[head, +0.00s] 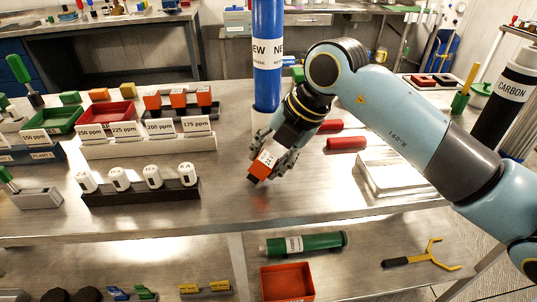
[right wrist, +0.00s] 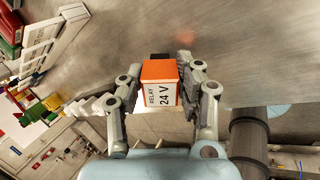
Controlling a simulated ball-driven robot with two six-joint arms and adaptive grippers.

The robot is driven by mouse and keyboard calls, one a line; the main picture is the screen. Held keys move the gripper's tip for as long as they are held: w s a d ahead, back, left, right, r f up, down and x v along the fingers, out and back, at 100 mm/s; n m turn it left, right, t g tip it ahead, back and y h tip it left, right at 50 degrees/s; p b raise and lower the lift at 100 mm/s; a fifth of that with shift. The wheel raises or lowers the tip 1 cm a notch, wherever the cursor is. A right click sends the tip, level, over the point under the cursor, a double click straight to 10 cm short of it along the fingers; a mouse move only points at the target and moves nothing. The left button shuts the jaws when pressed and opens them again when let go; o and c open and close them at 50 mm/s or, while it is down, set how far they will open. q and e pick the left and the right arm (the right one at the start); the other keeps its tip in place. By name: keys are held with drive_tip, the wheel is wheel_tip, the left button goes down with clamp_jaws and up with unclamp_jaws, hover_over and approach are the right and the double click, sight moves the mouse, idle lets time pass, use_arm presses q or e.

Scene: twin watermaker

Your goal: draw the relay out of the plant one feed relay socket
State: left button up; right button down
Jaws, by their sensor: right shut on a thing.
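An orange relay (head: 257,172) with a white label is between the fingers of my right gripper (head: 270,160), tilted, over the front middle of the steel table. In the right wrist view the relay (right wrist: 159,70) reads "RELAY 24 V" and a dark part shows at its far end. The right gripper (right wrist: 160,85) is shut on it, one finger on each side. No relay socket shows around the held relay; the feed relay socket cannot be made out. My left gripper is not in view.
Several orange blocks (head: 178,98) stand in a dark rack behind the white ppm cards (head: 160,142). A dark rack (head: 140,192) holds white plugs. A blue column (head: 267,85) stands behind the gripper. Red cylinders (head: 346,143) and a white tray (head: 400,180) lie to the right.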

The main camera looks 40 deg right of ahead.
drive_tip(key=c, duration=0.8)
unclamp_jaws()
drive_tip(key=shift+r, duration=0.15)
drive_tip(key=v, duration=1.1)
drive_tip(key=shift+s+d+r, duration=0.1)
drive_tip(key=shift+s+r, duration=0.1)
drive_tip(key=shift+r, duration=0.1)
